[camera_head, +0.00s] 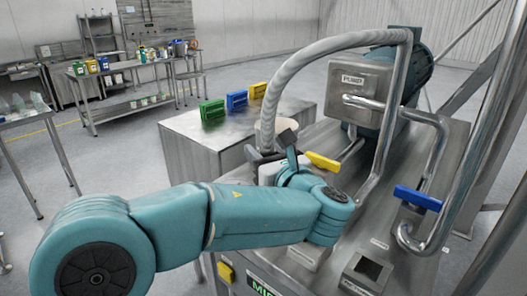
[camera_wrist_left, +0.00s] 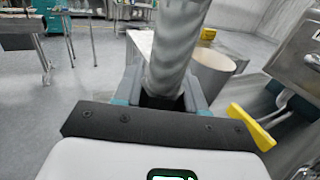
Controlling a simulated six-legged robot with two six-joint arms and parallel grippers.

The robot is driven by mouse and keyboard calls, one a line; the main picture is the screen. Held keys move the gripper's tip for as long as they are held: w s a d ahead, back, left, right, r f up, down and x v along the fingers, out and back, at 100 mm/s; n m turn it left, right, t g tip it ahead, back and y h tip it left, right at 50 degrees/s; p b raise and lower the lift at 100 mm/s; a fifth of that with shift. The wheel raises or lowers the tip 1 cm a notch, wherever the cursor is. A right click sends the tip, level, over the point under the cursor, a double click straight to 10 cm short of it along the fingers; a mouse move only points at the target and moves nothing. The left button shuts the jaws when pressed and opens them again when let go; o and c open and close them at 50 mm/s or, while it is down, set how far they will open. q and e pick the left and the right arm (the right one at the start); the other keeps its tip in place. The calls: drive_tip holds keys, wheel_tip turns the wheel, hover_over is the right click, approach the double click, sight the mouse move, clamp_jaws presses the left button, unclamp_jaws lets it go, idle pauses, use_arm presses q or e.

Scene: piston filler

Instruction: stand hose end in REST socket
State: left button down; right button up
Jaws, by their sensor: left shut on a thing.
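The grey ribbed hose (camera_head: 300,62) arcs from the pipe at the top of the pump down to the left. My left gripper (camera_head: 284,146) is shut on the lower part of the hose, above the machine's left side. In the left wrist view the hose (camera_wrist_left: 174,45) rises from between the jaws of my left gripper (camera_wrist_left: 160,98). The hose's lower tip is hidden by the gripper and arm. A square open socket (camera_head: 367,270) sits at the machine's front right, apart from the hose; its label is too small to read. My right gripper is not in view.
A yellow lever (camera_head: 322,161) is close right of my left gripper. A blue lever (camera_head: 417,198) and bent steel pipes stand further right. The pump box (camera_head: 354,82) is behind. Green, blue and yellow holders (camera_head: 237,100) stand on the steel table (camera_head: 190,150) at left.

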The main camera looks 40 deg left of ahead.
use_arm(q)
drive_tip(key=shift+s, duration=0.1)
drive_tip(key=shift+f, duration=0.1)
wheel_tip(320, 180, down, 2)
drive_tip(key=shift+f+b, duration=0.15)
drive_tip(key=shift+b, duration=0.6)
drive_tip(key=shift+f, duration=0.5)
